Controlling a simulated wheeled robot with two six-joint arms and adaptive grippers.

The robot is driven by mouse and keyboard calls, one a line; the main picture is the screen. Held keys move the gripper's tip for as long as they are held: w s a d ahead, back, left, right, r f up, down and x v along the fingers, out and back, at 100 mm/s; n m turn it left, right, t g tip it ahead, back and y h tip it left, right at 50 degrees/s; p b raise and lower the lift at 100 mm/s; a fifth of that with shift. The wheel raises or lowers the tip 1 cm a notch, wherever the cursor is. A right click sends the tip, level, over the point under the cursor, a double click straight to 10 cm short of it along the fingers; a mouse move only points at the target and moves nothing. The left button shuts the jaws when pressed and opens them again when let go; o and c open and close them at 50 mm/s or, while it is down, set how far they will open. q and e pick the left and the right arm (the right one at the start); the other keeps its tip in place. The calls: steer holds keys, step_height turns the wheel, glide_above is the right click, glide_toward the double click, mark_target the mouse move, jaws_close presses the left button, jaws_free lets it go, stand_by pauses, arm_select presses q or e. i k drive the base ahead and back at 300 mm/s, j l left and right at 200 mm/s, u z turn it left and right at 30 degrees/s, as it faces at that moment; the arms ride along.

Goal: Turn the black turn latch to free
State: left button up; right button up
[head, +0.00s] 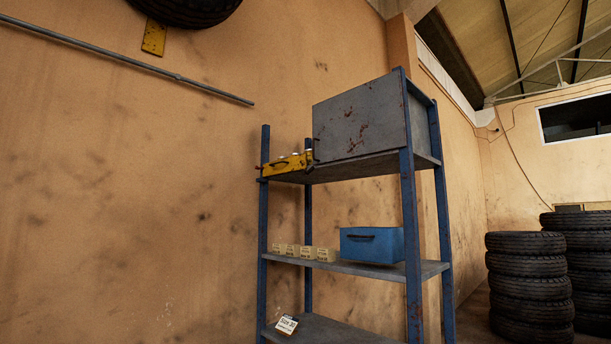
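I cannot make out a black turn latch for certain. A yellow piece (288,163) with small dark parts sits at the front left of the top shelf, and a dark upright part (309,150) stands at its right end. They are too small to tell whether either is a latch or how it is turned. Neither of my grippers shows in the head view.
A blue-posted shelf rack (410,230) stands by the wall. It holds a grey metal box (360,118), a blue drawer box (372,244), several small cartons (307,252) and a label (287,324). Stacked tyres (530,285) stand right; a pipe (130,62) runs along the wall.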

mark_target(304, 172)
steer(key=i+j, duration=0.3)
steer(key=i+j+z, duration=0.1)
steer(key=i+j, duration=0.5)
steer(key=j, duration=0.2)
steer(key=i+j+z, duration=0.1)
steer(key=i+j, duration=0.45)
steer(key=j, duration=0.2)
steer(key=i+j+z, duration=0.15)
steer(key=i+j, duration=0.4)
steer(key=j, duration=0.25)
steer(key=i+j+z, duration=0.1)
steer(key=i+j, duration=0.15)
steer(key=j, duration=0.2)
